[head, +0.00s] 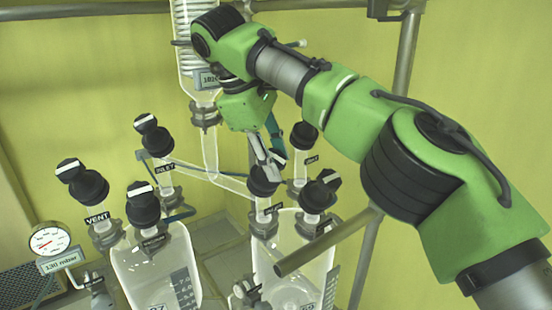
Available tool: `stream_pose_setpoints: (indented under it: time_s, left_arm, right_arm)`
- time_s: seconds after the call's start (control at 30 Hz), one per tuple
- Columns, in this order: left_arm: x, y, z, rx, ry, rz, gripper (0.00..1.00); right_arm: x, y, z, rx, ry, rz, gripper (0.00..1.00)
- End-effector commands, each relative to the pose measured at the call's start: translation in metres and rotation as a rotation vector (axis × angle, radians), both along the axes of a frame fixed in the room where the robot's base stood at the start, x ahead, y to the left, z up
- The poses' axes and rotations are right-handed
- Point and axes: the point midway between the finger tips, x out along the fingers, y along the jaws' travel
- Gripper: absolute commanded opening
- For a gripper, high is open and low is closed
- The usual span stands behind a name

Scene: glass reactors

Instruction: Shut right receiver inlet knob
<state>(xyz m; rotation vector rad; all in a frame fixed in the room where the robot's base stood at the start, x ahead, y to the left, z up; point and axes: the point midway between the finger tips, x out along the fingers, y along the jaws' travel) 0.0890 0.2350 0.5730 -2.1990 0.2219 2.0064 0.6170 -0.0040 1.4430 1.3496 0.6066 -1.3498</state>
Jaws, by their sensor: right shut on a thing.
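My right gripper (268,158) reaches down from above and is shut on a black knob (263,182) over the right glass receiver (290,262). The fingers cover part of the knob's top, so its white mark is hard to make out. The small label below this knob is not readable. Two other black knobs belong to the same area: one behind (304,135) and one at the right (320,191) with a white bar. My left gripper is not in view.
The left receiver (155,265) has black knobs labelled VENT (85,187) and INLET (154,139), and a front knob (142,205). A dial gauge (47,240) stands at the left. A grey pipe (325,240) crosses before the right receiver. A coil condenser (193,50) stands behind.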

Motion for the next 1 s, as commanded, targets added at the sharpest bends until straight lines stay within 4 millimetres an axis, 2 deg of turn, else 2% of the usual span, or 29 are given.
stream_pose_setpoints:
  time_s: [0.33, 0.83, 0.87, 0.9, 1.0]
  left_arm:
    - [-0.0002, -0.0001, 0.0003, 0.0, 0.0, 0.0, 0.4]
    - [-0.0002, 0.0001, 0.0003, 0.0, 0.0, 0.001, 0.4]
    - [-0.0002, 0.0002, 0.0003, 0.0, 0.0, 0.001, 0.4]
    - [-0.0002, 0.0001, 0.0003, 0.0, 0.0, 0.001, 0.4]
    - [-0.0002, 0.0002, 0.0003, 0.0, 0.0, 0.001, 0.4]
  right_arm:
    - [0.0003, 0.0001, 0.0017, 0.046, 0.028, -0.097, 0.12]
    - [0.0004, 0.0, 0.0019, 0.051, 0.032, -0.108, 0.12]
    - [0.0005, -0.0001, 0.0019, 0.051, 0.032, -0.108, 0.39]
    - [0.0005, -0.0001, 0.0018, 0.051, 0.032, -0.108, 0.49]
    - [0.0003, 0.0, 0.0013, 0.051, 0.033, -0.108, 0.51]
